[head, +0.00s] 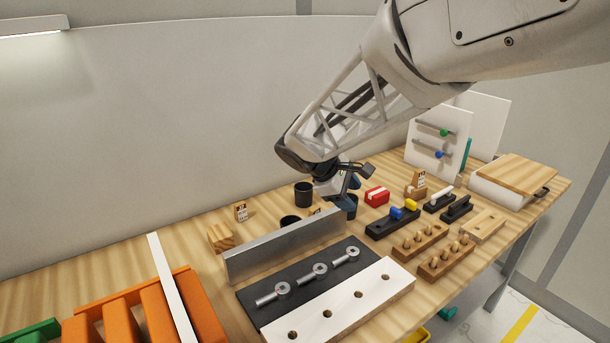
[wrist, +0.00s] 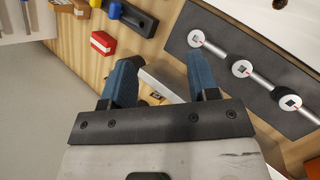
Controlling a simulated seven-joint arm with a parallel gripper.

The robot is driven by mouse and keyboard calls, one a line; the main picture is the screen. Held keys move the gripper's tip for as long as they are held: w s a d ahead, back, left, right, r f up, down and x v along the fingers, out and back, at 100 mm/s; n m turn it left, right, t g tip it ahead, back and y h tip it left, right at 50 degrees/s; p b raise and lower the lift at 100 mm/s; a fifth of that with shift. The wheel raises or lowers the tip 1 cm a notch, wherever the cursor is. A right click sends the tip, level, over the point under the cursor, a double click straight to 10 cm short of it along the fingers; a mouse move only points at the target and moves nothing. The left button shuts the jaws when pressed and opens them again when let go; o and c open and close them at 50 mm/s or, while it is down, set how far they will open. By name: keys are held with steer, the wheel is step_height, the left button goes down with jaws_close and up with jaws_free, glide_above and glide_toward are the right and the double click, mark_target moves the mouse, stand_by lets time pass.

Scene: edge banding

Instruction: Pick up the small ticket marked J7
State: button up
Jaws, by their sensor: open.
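Small tickets with dark print stand on the bench in the head view: one at the left (head: 240,212), one near the middle partly behind the metal fence (head: 314,211), and one at the right on a wooden block (head: 418,179). Their marks are too small to read, so I cannot tell which is J7. My gripper (head: 350,196) is above the bench behind the grey metal fence (head: 285,245). In the wrist view its two blue fingers (wrist: 161,78) are apart, with nothing held. A small piece with dark marks (wrist: 155,97) shows low between them, mostly hidden.
Black cups (head: 303,194) stand close to my gripper. A red block (head: 377,196) lies to its right, with black and wooden racks beyond. In front of the fence, a black mat (head: 335,281) bears three metal eye-bolts, beside a white drilled board (head: 345,302).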

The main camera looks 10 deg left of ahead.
steer(key=w+a+f+n+t+h, duration=0.1)
steer(key=w+a+f+n+t, duration=0.2)
steer(key=a, duration=0.6)
steer(key=w+a+f+n+h, duration=0.1)
steer(key=w+a+f+n, duration=0.3)
steer(key=a, duration=0.5)
steer(key=n+t, duration=0.5)
steer(key=n, duration=0.1)
glide_toward(238, 205)
steer(key=shift+y, duration=0.4)
steer(key=x, duration=0.4)
steer(key=shift+w+d+r, duration=0.1)
steer(key=shift+w, duration=0.15)
steer(key=shift+w+d+f+m+g, duration=0.15)
steer(key=shift+w+d+f, duration=0.1)
steer(key=shift+w+d, duration=0.15)
steer(key=shift+w+d+f+m+g, duration=0.15)
steer(key=shift+w+d+f, duration=0.15)
steer(key=shift+w, duration=0.25)
steer(key=shift+d, duration=0.1)
steer(key=shift+x, duration=2.5)
steer(key=shift+d+r, duration=0.1)
steer(key=shift+r, duration=0.05)
